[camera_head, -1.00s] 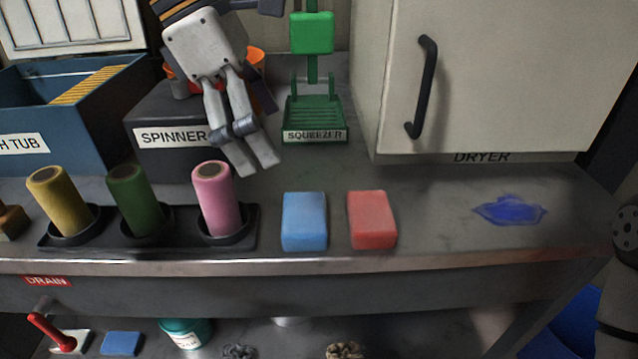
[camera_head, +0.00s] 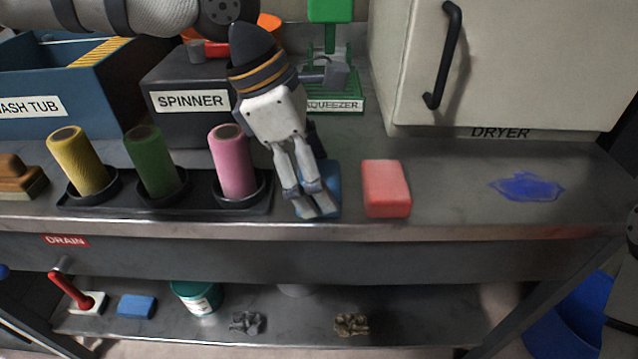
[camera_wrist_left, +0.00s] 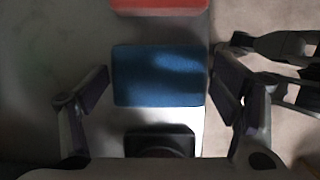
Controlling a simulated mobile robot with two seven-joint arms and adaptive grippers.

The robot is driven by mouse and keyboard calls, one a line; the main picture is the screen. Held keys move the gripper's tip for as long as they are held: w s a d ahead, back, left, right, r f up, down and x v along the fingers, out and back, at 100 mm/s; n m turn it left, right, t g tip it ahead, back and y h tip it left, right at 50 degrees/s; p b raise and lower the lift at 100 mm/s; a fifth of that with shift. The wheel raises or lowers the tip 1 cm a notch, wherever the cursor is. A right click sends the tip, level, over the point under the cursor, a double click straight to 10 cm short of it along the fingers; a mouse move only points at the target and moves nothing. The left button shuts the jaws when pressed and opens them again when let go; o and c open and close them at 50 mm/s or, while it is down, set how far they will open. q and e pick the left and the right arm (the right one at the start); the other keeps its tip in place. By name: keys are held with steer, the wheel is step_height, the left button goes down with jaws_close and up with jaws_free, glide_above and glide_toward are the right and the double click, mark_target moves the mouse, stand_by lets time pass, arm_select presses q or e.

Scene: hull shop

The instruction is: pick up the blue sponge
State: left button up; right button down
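The blue sponge (camera_head: 333,187) lies on the steel bench top, between the pink roller and the red sponge (camera_head: 386,188). In the head view my left gripper (camera_head: 314,206) points down over it and hides much of it. In the left wrist view the blue sponge (camera_wrist_left: 158,75) lies between the spread fingers of my left gripper (camera_wrist_left: 165,82), with gaps on both sides. My left gripper is open and empty. Grey jointed parts at the right edge of the wrist view may be my right gripper; its fingers are not clear.
A black tray (camera_head: 205,203) holding yellow, green and pink rollers stands close left of the blue sponge. Behind are the spinner (camera_head: 170,122), green squeezer (camera_head: 352,97) and dryer (camera_head: 530,60). A blue film patch (camera_head: 527,187) lies right. Another blue block (camera_head: 137,306) sits on the lower shelf.

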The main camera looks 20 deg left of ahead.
mark_target(331, 181)
arm_select(q)
steer(key=shift+c, duration=1.4)
steer(key=shift+r, duration=0.45)
steer(key=r, duration=0.3)
steer(key=shift+s+a+r+p, duration=0.1)
steer(key=shift+s+r+p, duration=0.2)
steer(key=s+a+r, duration=0.2)
steer(key=s+r, duration=0.2)
steer(key=s, duration=0.2)
steer(key=s+a+r, duration=0.2)
steer(key=s+r, duration=0.2)
steer(key=s, duration=0.2)
steer(key=shift+s+a+r+p, duration=0.25)
steer(key=shift+s+a+p, duration=0.05)
steer(key=shift+p, duration=0.05)
arm_select(e)
steer(key=shift+w+r+t, duration=0.4)
steer(key=shift+w+r, duration=0.4)
steer(key=shift+w, duration=0.1)
arm_select(q)
steer(key=shift+c, duration=0.4)
